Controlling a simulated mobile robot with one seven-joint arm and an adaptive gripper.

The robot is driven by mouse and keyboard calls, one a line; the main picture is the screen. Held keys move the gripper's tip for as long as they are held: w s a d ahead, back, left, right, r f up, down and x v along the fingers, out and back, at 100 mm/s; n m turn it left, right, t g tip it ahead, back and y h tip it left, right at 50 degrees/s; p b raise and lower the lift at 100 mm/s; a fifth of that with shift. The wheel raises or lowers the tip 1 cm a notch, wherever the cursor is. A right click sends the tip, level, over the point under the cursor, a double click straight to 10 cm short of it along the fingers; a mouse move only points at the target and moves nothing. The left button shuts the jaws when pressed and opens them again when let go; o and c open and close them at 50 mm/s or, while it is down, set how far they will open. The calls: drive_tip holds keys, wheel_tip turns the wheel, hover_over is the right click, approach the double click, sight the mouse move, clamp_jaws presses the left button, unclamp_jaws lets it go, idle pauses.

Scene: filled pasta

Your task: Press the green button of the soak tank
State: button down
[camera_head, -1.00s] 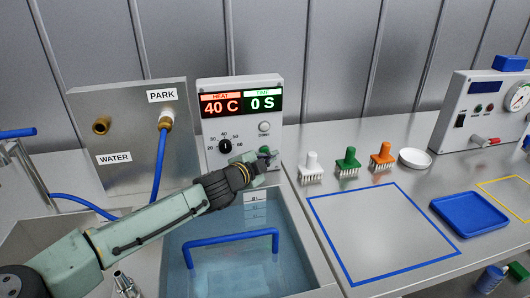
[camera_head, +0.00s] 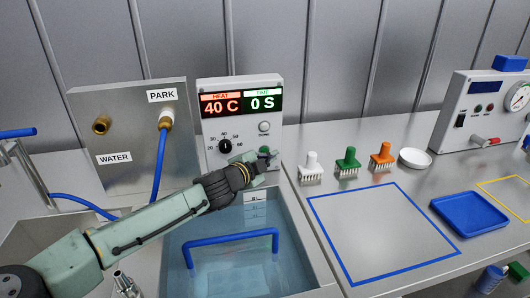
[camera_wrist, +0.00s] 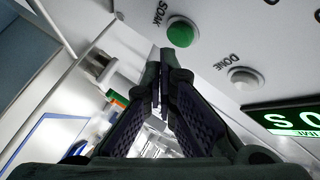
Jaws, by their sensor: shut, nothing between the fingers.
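The soak tank's control box (camera_head: 210,128) stands behind the tank, with a red HEAT display reading 40 C and a green TIME display reading 0 S. The green button (camera_wrist: 181,32), labelled SOAK, shows whole in the wrist view; in the head view the green button (camera_head: 264,150) is partly hidden by my gripper (camera_head: 272,156). My gripper (camera_wrist: 160,72) is shut and empty. Its fingertips are close to the green button and appear just beside it in the wrist view; I cannot tell whether they touch the box. The water-filled tank (camera_head: 308,232) is below.
A white DONE button (camera_wrist: 243,78) sits beside the green one. A dial (camera_head: 225,146) is left of it. A blue handle (camera_head: 232,238) spans the tank. White, green and orange brushes (camera_head: 347,160) stand on the counter to the right. The blue-outlined area (camera_head: 380,235) is clear.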

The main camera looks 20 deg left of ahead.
drive_tip(key=shift+w, duration=0.1)
idle(0.3)
drive_tip(key=shift+w+a, duration=0.2)
drive_tip(key=shift+w, duration=0.05)
drive_tip(key=shift+w+a, duration=0.25)
drive_tip(key=shift+w, duration=0.1)
idle(0.8)
drive_tip(key=shift+s, duration=0.15)
drive_tip(key=shift+s+d, duration=0.45)
drive_tip(key=shift+s, duration=0.15)
drive_tip(key=shift+s+d, duration=0.7)
drive_tip(key=shift+s, duration=0.35)
drive_tip(key=shift+s+d, duration=0.7)
drive_tip(key=shift+s, duration=0.3)
